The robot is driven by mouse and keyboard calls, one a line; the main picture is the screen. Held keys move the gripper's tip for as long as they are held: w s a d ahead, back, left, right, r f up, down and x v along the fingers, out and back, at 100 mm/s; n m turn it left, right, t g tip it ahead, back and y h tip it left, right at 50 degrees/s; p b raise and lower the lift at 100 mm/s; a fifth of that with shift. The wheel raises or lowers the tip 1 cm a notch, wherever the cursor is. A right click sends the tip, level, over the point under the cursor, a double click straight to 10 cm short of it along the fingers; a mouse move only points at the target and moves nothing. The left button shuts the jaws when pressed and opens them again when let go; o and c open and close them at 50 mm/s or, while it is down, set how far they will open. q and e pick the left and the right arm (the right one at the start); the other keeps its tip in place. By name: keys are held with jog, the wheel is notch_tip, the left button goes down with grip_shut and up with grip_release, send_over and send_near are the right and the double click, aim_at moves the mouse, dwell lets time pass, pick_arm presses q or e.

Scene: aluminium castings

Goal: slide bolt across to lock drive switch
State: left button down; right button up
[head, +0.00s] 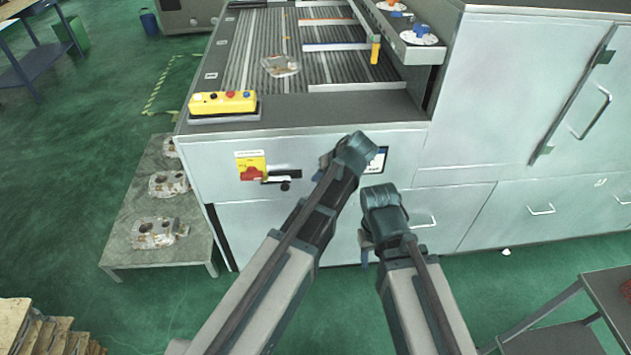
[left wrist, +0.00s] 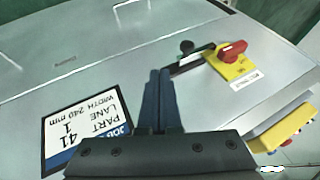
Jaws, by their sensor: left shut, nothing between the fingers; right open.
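The drive switch (head: 251,173) is a red knob on a yellow plate on the machine's front panel. It also shows in the left wrist view (left wrist: 232,54). Beside it is the bolt (head: 285,179), a pale bar with a black knob (head: 285,187). In the left wrist view the bolt's black knob (left wrist: 187,47) stands up just beyond my fingertips, slightly to their right. My left gripper (head: 323,163) is shut and empty, with its fingers (left wrist: 160,75) in front of the panel, apart from the knob. My right gripper (head: 365,250) is open and empty, low before the cabinet front.
A job label (left wrist: 98,125) is on the panel beside my left fingers. A yellow button box (head: 222,102) sits on the machine's top edge. A low table (head: 190,235) with castings stands to the left. A cabinet handle (head: 425,222) sticks out near my right arm.

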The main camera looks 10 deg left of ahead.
aim_at(282, 186)
pick_arm(q)
jog(key=w+a+f+b, duration=0.2)
jog(key=a+f+b, duration=0.3)
jog(key=a+f, duration=0.1)
jog(key=shift+a+f, duration=0.35)
jog(key=shift+a, duration=0.4)
jog(key=a, duration=0.2)
jog(key=s+a, duration=0.1)
jog(key=a, duration=0.1)
jog(key=shift+s+a, duration=0.15)
jog(key=shift+s, duration=0.05)
